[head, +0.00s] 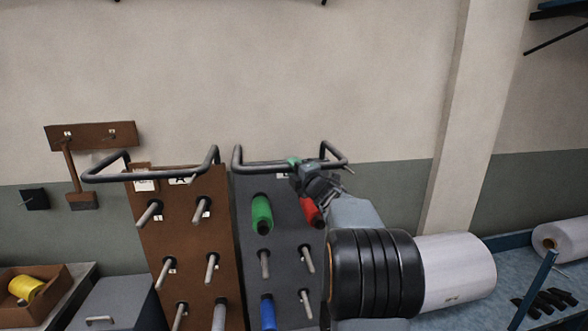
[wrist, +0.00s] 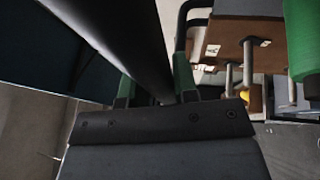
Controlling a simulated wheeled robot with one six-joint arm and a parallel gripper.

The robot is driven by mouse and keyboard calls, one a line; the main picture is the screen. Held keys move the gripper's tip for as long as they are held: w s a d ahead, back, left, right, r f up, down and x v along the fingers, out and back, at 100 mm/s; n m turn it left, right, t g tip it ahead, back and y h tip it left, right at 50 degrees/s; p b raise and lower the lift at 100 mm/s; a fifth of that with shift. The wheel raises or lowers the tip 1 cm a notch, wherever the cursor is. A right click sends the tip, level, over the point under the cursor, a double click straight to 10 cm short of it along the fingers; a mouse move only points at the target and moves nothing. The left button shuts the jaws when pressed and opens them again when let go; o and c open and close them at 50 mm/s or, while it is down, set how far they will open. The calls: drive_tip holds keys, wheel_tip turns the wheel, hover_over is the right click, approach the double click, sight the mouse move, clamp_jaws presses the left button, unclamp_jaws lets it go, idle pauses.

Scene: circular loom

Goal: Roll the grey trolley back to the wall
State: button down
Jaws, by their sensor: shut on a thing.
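The grey trolley (head: 284,236) stands upright in the middle of the head view, its pegs facing me. It carries a green spool (head: 261,213), a red spool (head: 311,211) and a blue spool (head: 268,311); other pegs are bare. Its dark tube handle (head: 239,158) runs along the top. My gripper (head: 302,170) is shut on the right part of this handle. In the wrist view the thick dark handle bar (wrist: 125,45) passes between my green-tipped fingers. My arm hides the trolley's lower right side. The trolley's wheels and its gap to the wall are not visible.
A brown trolley (head: 184,245) with pegs stands close beside it on the left. The wall (head: 350,90) lies behind both. A grey box (head: 110,304) and a crate with yellow thread (head: 27,287) are at lower left. A blue bench (head: 520,275) with a white roll is at right.

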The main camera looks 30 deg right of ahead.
drive_tip(key=shift+w+d+b, duration=0.2)
drive_tip(key=shift+w+b, duration=0.3)
drive_tip(key=shift+b, duration=0.1)
drive_tip(key=shift+w+r, duration=0.1)
drive_tip(key=shift+r, duration=0.1)
drive_tip(key=c, duration=1.2)
unclamp_jaws()
drive_tip(key=shift+w+d, duration=0.1)
drive_tip(key=shift+c, duration=0.2)
drive_tip(key=shift+o, duration=0.8)
drive_tip(key=shift+w+f, duration=0.1)
drive_tip(key=shift+f, duration=0.05)
drive_tip(key=shift+o, duration=1)
drive_tip(key=s+f+b, duration=0.2)
drive_tip(key=s+b, duration=0.2)
drive_tip(key=s, duration=0.9)
drive_tip(key=shift+s+d+f, duration=0.2)
drive_tip(key=shift+s+f, duration=0.05)
drive_tip(key=shift+s, duration=0.1)
